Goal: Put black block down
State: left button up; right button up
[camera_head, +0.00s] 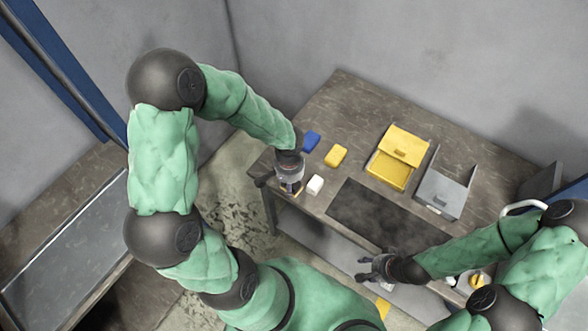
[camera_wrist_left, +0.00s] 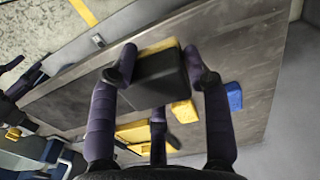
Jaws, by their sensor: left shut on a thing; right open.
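The black block (camera_wrist_left: 160,80) is held between the fingers of my left gripper (camera_wrist_left: 160,68) in the left wrist view. A yellow patch (camera_wrist_left: 157,46) shows at its far edge. In the head view, my left gripper (camera_head: 290,188) points down at the table's near left corner, and the black block cannot be made out there. I cannot tell whether the block touches the table. My right gripper (camera_head: 370,271) is open near the table's front edge, apart from the blocks.
On the table (camera_head: 350,97) lie a white block (camera_head: 315,184) just right of my left gripper, a yellow block (camera_head: 336,155) and a blue block (camera_head: 311,141). A yellow bin (camera_head: 391,170), a grey bin (camera_head: 443,193) and a dark mat (camera_head: 375,217) are farther right.

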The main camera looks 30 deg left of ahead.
pick_arm(q)
jog(key=w+a+f, duration=0.1)
jog(key=w+f, duration=0.1)
jog(key=w, duration=0.1)
jog(key=w+a+f, duration=0.2)
jog(key=w+f, duration=0.1)
jog(key=w+a+f, duration=0.1)
jog(key=w+f, duration=0.2)
jog(key=shift+w+a, duration=0.3)
jog(key=shift+w+a+f, duration=0.1)
jog(key=shift+w+f, duration=0.1)
jog(key=shift+f, duration=1.65)
jog(key=shift+f, duration=0.1)
jog(key=o, duration=1.1)
